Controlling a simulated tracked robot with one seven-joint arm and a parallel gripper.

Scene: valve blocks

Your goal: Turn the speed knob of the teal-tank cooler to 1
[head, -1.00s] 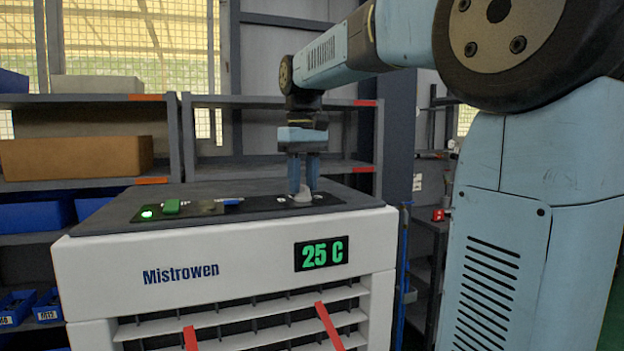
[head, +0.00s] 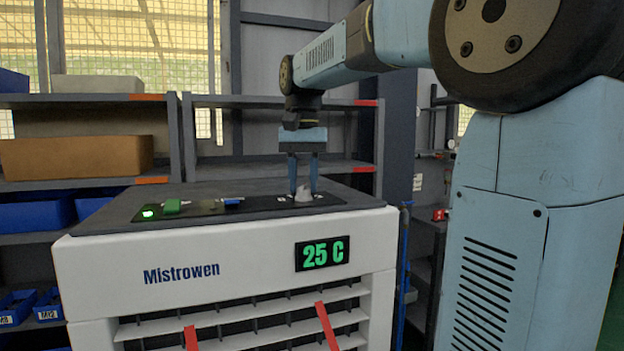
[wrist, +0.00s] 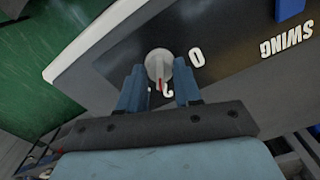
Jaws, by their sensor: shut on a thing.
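The white cooler (head: 215,250) marked "Mistrowen" stands in front of me, its display (head: 322,253) reading 25 C. Its tank colour does not show. The pale grey speed knob (head: 303,195) is at the right of the dark top panel. In the wrist view the knob (wrist: 158,63) has a red pointer line aimed down the picture, towards small white marks partly hidden by my fingers. A white 0 (wrist: 197,57) is to its right. My gripper (head: 303,188) points down from above, its blue fingers shut on the knob's sides.
A green switch (head: 171,207) beside a green light and a blue switch (head: 233,201) are left of the knob on the same panel. "SWING" lettering (wrist: 286,40) shows in the wrist view. Shelves (head: 250,135) with bins stand behind the cooler. The air above the panel's left is clear.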

